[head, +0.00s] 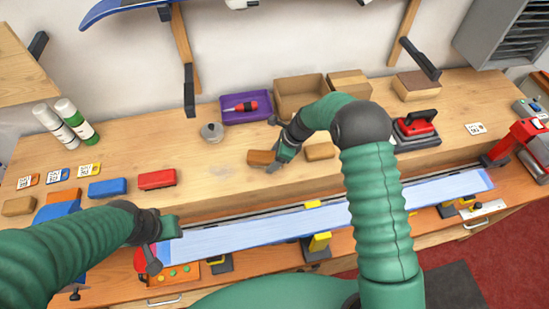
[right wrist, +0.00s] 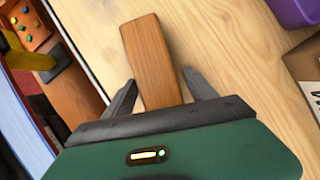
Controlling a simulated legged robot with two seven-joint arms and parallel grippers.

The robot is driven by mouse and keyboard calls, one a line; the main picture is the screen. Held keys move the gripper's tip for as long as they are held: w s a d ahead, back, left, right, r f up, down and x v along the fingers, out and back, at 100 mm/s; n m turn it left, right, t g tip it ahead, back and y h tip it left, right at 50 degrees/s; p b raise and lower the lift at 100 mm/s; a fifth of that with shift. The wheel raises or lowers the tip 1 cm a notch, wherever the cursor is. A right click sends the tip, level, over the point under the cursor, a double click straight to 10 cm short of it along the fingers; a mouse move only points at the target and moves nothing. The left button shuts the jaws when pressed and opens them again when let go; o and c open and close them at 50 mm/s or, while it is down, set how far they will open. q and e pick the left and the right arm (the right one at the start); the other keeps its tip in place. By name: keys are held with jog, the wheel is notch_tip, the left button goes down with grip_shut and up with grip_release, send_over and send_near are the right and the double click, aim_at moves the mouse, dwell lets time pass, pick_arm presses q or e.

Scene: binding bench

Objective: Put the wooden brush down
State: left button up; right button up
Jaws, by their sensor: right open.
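The wooden brush (head: 261,157), a brown block, lies on the bench top left of centre in the head view. In the right wrist view the brush (right wrist: 153,58) lies lengthwise, its near end between the two dark fingers. My right gripper (right wrist: 162,88) is open around that end, with a gap visible at each side. In the head view the right gripper (head: 272,163) is low over the bench at the brush. My left gripper (head: 152,258) is near the front left end of the long pale ski base; its fingers are too unclear to read.
A tan block (head: 320,151) lies just right of the brush. A purple tray (head: 235,117) with a red-handled tool and a cardboard box (head: 290,98) stand behind. A red iron (head: 414,125) is to the right. Red (head: 157,179) and blue (head: 108,187) blocks lie left.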

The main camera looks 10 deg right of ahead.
pick_arm(q)
jog(key=shift+a, duration=0.3)
pick_arm(e)
jog(key=shift+s+f, duration=0.15)
pick_arm(q)
jog(key=shift+d, duration=0.15)
